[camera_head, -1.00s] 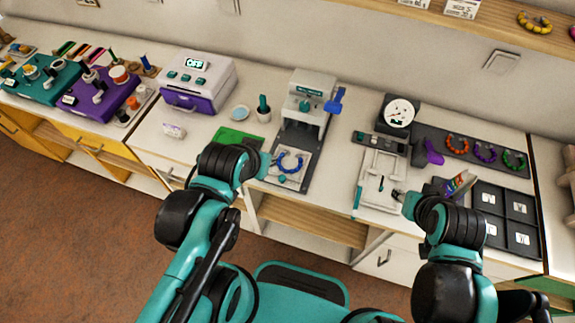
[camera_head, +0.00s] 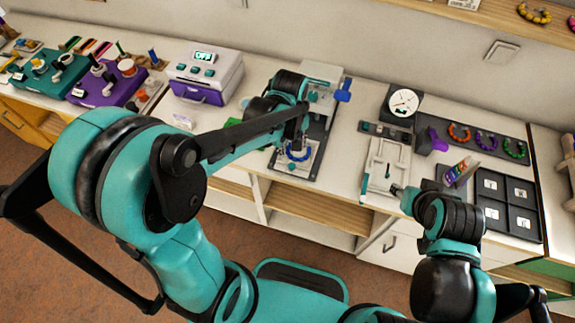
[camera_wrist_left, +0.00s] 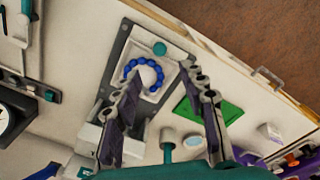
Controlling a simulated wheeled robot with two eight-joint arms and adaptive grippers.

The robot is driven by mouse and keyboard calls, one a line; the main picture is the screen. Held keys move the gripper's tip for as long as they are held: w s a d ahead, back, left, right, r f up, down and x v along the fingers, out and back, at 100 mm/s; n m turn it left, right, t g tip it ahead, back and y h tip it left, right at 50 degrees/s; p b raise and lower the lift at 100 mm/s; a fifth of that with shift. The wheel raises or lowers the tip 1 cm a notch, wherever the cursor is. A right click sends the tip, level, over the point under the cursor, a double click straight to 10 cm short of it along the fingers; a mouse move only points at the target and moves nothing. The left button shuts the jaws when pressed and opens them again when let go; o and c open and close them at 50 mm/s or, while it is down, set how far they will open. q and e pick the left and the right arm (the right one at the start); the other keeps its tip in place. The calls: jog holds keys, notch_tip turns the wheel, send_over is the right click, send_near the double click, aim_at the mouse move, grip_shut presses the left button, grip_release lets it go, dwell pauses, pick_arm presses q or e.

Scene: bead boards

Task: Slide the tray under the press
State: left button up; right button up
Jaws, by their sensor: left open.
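The small white tray (camera_head: 310,164) carries a blue bead ring (camera_head: 299,155) and sits on the dark grey base plate of the press (camera_head: 321,78), which has a blue handle. In the left wrist view the tray (camera_wrist_left: 137,62) has a teal knob (camera_wrist_left: 160,48) at its outer end, away from the press. My left gripper (camera_head: 300,142) is open above the tray; in the wrist view its fingers (camera_wrist_left: 163,82) are spread and empty, and the ring shows beside one fingertip. My arm hides part of the press. My right gripper (camera_head: 396,189) is by a white fixture; its fingers are too small to read.
A green mat (camera_wrist_left: 212,108) and a teal-handled tool in a cup (camera_wrist_left: 167,148) lie beside the press. A white and purple machine (camera_head: 204,72) stands left. Right are the white fixture (camera_head: 386,166), a dial gauge (camera_head: 403,102) and a black compartment tray (camera_head: 505,202).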

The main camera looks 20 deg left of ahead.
aim_at(292, 165)
pick_arm(q)
jog(key=shift+w+d+f+n+g, duration=0.15)
jog(key=shift+f+n+g, duration=0.2)
jog(key=shift+f, duration=0.9)
notch_tip(292, 165, down, 7)
jog(key=b, duration=0.3)
jog(key=shift+f, duration=0.1)
grip_shut()
